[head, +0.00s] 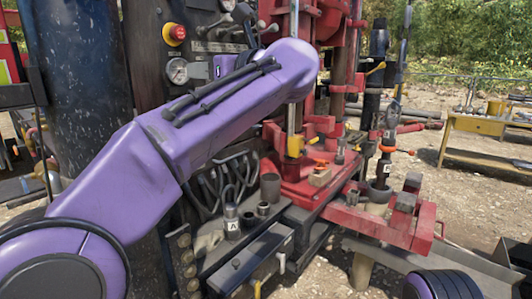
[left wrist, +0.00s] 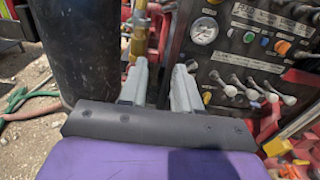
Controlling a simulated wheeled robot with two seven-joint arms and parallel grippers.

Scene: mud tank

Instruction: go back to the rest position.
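My left gripper (left wrist: 160,86) shows in the left wrist view with its two pale grey fingers apart. No object is visible between them. They point toward the machine, left of its control panel (left wrist: 250,60). In the head view my purple left arm reaches from the lower left up to the front of the machine, and I cannot make out the fingertips behind it. My right gripper is out of view; only a purple and black part of my own body shows at the lower right.
A dark tank (head: 75,75) stands at left. The red rig (head: 310,185) fills the middle. A yellow bench (head: 485,128) stands on open gravel at right.

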